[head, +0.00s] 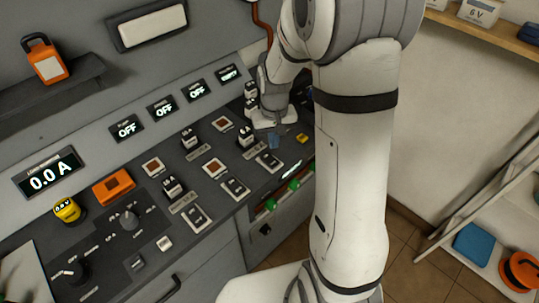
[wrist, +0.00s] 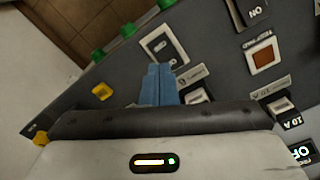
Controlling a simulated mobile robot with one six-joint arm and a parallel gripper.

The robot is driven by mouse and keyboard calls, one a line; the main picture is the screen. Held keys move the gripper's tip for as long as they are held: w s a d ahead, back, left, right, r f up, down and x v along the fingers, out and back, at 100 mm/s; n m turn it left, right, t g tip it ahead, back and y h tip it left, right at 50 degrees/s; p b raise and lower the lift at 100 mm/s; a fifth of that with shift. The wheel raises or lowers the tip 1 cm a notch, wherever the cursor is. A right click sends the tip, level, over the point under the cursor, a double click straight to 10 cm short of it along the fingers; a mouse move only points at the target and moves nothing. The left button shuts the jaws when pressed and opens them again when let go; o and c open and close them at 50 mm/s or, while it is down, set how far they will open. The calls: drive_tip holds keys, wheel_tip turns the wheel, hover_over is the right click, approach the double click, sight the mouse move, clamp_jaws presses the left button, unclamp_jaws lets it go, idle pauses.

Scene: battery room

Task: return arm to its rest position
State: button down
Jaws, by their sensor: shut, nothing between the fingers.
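My white arm (head: 352,170) rises through the middle of the head view and bends over the far right end of the dark control panel (head: 110,235). My gripper (head: 281,113) is small there and partly hidden by the arm's own links. In the wrist view, the blue fingers of my gripper (wrist: 158,70) are together with nothing between them. They point over the panel close to a rocker switch (wrist: 163,45). I cannot tell whether the fingertips touch the panel.
The panel carries black switches, a yellow knob (head: 67,210), an orange block (head: 113,186) and green-tipped parts (head: 294,185) at its edge. An orange padlock (head: 46,60) sits on a ledge. Shelving (head: 490,190) stands right; tiled floor lies between.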

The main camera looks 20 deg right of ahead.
idle(0.4)
drive_tip(key=s+r+t, duration=0.3)
drive_tip(key=s+r, duration=1.2)
drive_tip(key=s, duration=0.3)
drive_tip(key=shift+s+a+r, duration=0.15)
drive_tip(key=shift+s+a, duration=0.15)
drive_tip(key=shift+a, duration=0.05)
